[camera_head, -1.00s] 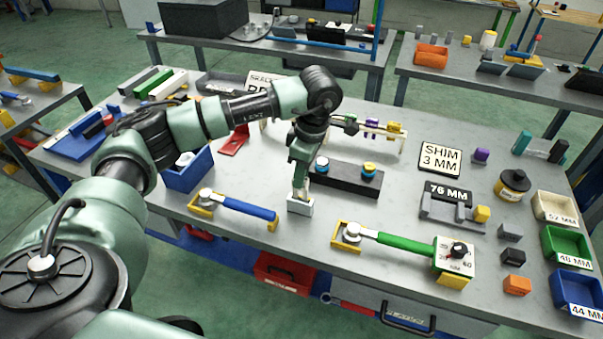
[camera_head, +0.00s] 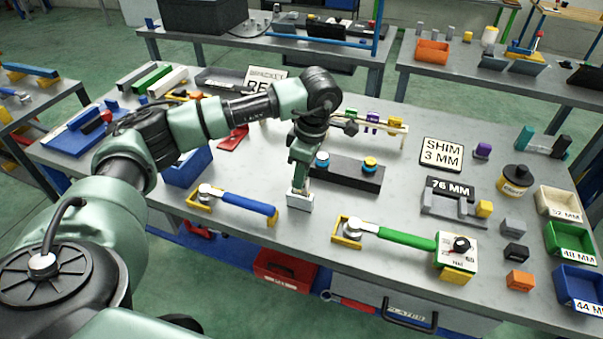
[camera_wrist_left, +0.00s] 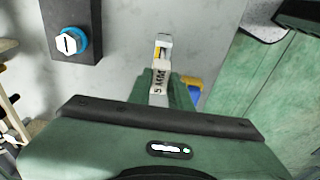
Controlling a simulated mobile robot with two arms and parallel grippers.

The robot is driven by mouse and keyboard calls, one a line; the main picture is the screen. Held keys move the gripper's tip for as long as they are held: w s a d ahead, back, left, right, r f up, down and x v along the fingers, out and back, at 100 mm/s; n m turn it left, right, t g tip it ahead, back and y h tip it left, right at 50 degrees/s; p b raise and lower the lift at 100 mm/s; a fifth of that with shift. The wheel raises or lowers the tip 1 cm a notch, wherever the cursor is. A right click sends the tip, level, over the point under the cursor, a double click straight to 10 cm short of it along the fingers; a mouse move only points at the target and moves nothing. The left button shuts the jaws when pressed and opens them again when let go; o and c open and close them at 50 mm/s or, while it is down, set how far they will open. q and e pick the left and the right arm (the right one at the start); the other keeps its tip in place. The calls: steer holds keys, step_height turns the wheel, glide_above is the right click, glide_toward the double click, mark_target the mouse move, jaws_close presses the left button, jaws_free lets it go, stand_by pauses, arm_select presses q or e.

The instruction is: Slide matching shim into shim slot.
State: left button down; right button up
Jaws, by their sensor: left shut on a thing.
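My left gripper (camera_head: 300,195) is shut on a pale shim. It points down near the table's front edge, between the blue-handled and green-handled wrenches. In the left wrist view the shim (camera_wrist_left: 159,80) is a narrow light strip between the green fingers and reads "5 MM". A pale grey block (camera_head: 300,203) shows right at the fingertips in the head view. I cannot tell whether the shim is touching or inside it. A sign (camera_head: 441,154) reading "SHIM 3 MM" lies farther right. A pale rack (camera_head: 395,130) with purple and yellow pieces stands behind. My right gripper is not in view.
A dark block (camera_head: 345,177) with blue and yellow knobs is just behind the gripper. The blue-handled wrench (camera_head: 247,204) lies left, the green-handled wrench (camera_head: 405,238) right. A grey 76 MM fixture (camera_head: 455,208) and labelled bins (camera_head: 572,243) are farther right.

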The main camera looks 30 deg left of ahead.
arm_select(q)
steer(key=shift+f+b, duration=0.9)
steer(key=shift+f, duration=0.35)
steer(key=c, duration=0.7)
jaws_free()
steer(key=shift+o, duration=0.2)
steer(key=shift+r, duration=0.2)
steer(key=shift+r+p, duration=2.1)
steer(key=shift+r, duration=1.25)
